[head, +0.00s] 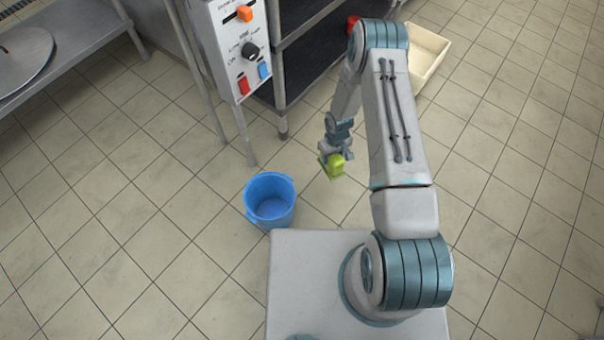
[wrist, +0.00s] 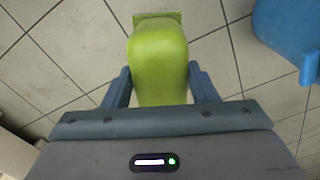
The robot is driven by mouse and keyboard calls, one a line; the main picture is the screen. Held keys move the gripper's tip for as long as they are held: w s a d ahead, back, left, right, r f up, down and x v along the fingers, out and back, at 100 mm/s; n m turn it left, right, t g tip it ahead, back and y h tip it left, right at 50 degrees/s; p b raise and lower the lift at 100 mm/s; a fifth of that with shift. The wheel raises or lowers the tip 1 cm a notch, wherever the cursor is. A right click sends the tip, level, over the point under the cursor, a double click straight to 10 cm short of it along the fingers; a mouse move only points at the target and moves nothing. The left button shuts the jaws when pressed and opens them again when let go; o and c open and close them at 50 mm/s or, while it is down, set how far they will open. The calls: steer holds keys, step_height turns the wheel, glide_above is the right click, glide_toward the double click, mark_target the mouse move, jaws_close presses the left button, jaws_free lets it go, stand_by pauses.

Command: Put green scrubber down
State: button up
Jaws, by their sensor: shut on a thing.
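The green scrubber (head: 335,167) is held in my gripper (head: 330,157), above the tiled floor. In the wrist view the scrubber (wrist: 158,55) stands between the two blue-grey fingers of my gripper (wrist: 160,85), which are shut on it from both sides. Its rounded, lime-green body points away from the palm, with a flatter darker green edge at the far end. A blue bucket (head: 270,200) stands on the floor to the left of and nearer than the gripper in the head view. It also shows at the upper right of the wrist view (wrist: 290,35). The bucket looks empty.
A control panel (head: 240,45) with orange, red and blue switches is on a metal frame at the upper left. A dark shelf (head: 310,55) stands beside it. A cream tray (head: 427,55) lies on the floor behind my arm. Open tiles surround the bucket.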

steer(key=shift+w+a+f+b, duration=0.3)
steer(key=shift+a+f+b, duration=0.7)
steer(key=shift+a+f, duration=0.8)
steer(key=shift+w+a+f+b, duration=0.35)
steer(key=shift+a+f+b, duration=0.7)
steer(key=shift+a+f, duration=0.75)
steer(key=shift+w+a+f+b, duration=0.3)
steer(key=shift+a+f+b, duration=0.7)
steer(key=shift+a+f, duration=0.8)
steer(key=shift+a, duration=0.1)
steer(key=shift+f, duration=0.1)
steer(key=o, duration=0.9)
steer(key=shift+o, duration=0.2)
step_height(320, 180, up, 12)
steer(key=p, duration=0.4)
steer(key=shift+r, duration=0.25)
